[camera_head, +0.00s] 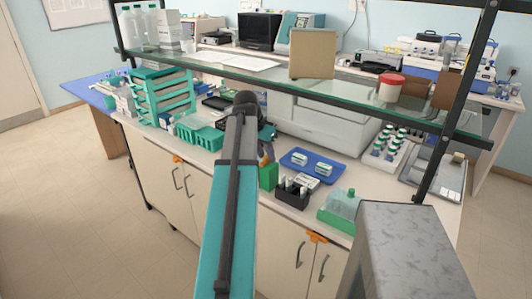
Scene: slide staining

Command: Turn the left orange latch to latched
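The left orange latch (177,158) is a small orange piece at the top of the left pair of beige cabinet doors (165,185), below the bench edge. It is too small to tell which way it is turned. A second orange latch (317,237) sits at the top of the right pair of doors, by the dark handles. My teal and black arm rises through the middle of the view, to the right of the left latch. The fingers of my gripper cannot be made out; the end of the arm is hidden behind my upper links.
The bench top carries a green rack (162,95), a green basket (200,133), a blue tray (312,165), a black vial holder (293,192) and a green box (339,210). A glass shelf (270,78) spans above. The floor (75,215) at left is clear.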

